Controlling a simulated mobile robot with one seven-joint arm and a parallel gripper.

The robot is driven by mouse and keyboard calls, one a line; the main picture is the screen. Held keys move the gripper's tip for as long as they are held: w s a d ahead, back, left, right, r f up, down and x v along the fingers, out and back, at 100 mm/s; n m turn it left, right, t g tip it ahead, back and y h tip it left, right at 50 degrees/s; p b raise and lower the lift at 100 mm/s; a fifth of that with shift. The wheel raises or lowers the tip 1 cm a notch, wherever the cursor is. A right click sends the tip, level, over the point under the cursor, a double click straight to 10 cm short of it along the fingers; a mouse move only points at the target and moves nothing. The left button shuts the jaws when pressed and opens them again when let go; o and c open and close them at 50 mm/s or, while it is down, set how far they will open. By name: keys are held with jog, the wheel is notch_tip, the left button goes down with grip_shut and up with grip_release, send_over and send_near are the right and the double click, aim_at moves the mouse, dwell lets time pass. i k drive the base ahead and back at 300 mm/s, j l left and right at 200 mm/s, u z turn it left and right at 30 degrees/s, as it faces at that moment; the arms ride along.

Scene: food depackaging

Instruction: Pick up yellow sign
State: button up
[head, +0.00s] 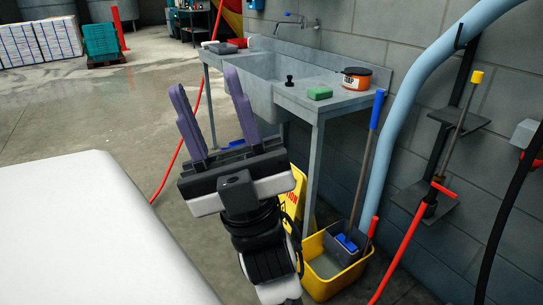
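The yellow sign (291,193) stands beneath the sink table at floor level, near its front right leg. It shows dark lettering, and my gripper and arm hide its left part. My gripper (209,112) is raised in front of the sink, with its two purple fingers spread apart and pointing up in the picture. Nothing is between the fingers. The gripper is apart from the sign, above and to the left of it in the picture.
A yellow mop bucket (322,285) with a blue-handled mop (368,150) stands right of the sign. The grey sink table (318,108) holds a green sponge (320,93) and an orange tub (356,79). A red hose (171,166) runs along the floor. Open floor lies at left.

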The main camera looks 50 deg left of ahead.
aim_at(293, 202)
jog(key=u, duration=1.25)
jog(key=i+j, duration=0.45)
jog(key=i, duration=0.15)
jog(key=i+j, duration=0.5)
jog(key=i+j+u, duration=0.1)
jog(key=i+j, duration=0.35)
jog(key=i, duration=1.2)
